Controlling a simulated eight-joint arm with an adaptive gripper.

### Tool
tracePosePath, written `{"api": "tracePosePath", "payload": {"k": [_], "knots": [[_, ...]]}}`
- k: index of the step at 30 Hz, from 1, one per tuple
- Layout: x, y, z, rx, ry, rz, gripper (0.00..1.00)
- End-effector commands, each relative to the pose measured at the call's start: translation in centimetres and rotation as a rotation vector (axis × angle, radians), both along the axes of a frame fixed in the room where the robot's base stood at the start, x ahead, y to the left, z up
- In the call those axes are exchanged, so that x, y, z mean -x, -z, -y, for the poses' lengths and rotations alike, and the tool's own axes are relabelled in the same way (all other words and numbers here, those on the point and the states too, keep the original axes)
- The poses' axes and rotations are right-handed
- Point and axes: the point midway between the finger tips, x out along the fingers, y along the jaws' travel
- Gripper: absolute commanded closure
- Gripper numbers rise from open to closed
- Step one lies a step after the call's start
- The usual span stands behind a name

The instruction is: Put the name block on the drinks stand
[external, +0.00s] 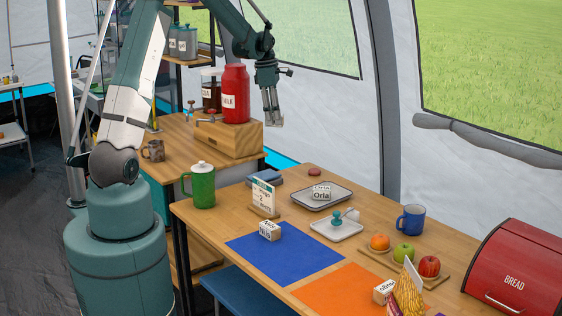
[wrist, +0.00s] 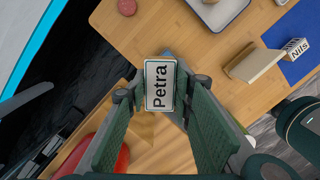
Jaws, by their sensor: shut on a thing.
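My gripper (external: 272,118) is shut on a white-faced name block (wrist: 160,85) that reads "Petra" in the wrist view. The block sits between the two fingertips, off any surface. The drinks stand (external: 230,139) is a wooden box on the back counter, bearing a red milk dispenser (external: 235,94) and a dark drink dispenser (external: 211,90). In the external view my gripper hangs to the right of the red dispenser. In the wrist view the red dispenser (wrist: 108,148) is at the lower left, partly hidden by my finger.
Other name blocks are "Orla" (external: 321,193) on a tray, "Nils" (external: 270,231) on a blue mat (external: 290,262) and one (external: 384,291) on an orange mat. A green jug (external: 200,186) and a sign (external: 264,196) stand on the table. A mug (external: 153,150) is on the counter.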

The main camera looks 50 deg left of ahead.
Motion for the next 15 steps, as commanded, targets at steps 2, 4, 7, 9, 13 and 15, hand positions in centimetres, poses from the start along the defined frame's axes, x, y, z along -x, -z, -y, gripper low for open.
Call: {"api": "tracePosePath", "payload": {"k": [2, 4, 7, 9, 13, 15], "knots": [[1.8, 0.0, -2.0, 0.0, -0.052, 0.0, 0.89], [3.2, 0.0, -3.5, 0.0, -0.097, 0.0, 0.89], [5.3, 0.0, -5.6, 0.0, -0.16, 0.0, 0.89], [6.8, 0.0, -7.0, 0.0, -0.203, 0.001, 0.89], [9.6, 0.1, -9.4, 0.0, -0.285, 0.002, 0.89], [11.2, 0.1, -10.7, 0.001, -0.329, 0.002, 0.89]]}}
